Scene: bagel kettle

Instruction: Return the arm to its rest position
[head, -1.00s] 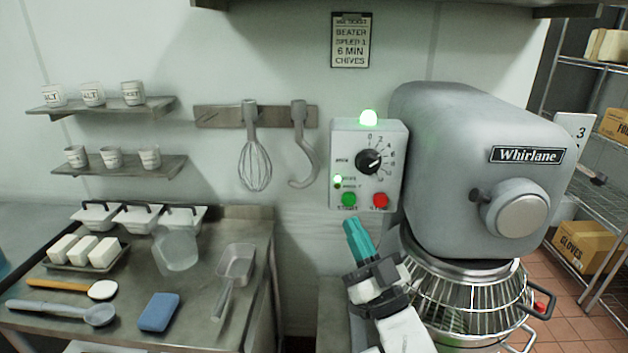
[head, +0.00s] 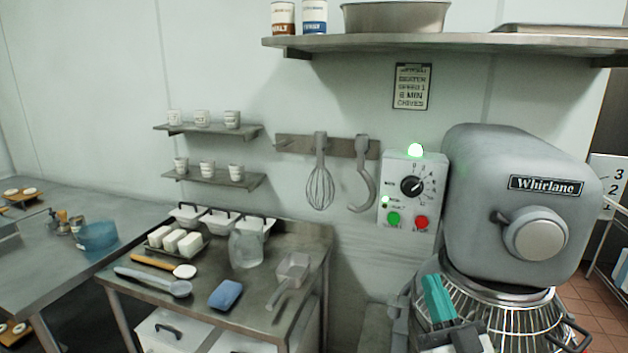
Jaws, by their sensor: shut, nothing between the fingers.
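My gripper (head: 437,298), with teal fingertips, is at the lower right of the head view. It is shut and empty, in front of the wire bowl guard (head: 492,308) of the mixer (head: 520,200). It is below the control box (head: 408,195), apart from its buttons. The box's green lamp on top is lit, as is a small indicator on its face. The rest of my arm runs out of the bottom of the view.
A steel table (head: 215,300) at the lower left holds butter blocks (head: 174,240), a blue sponge (head: 226,294), a clear jug (head: 246,249) and a scoop (head: 292,270). A whisk (head: 320,185) and a hook (head: 361,185) hang on the wall. An upper shelf (head: 440,42) juts out above.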

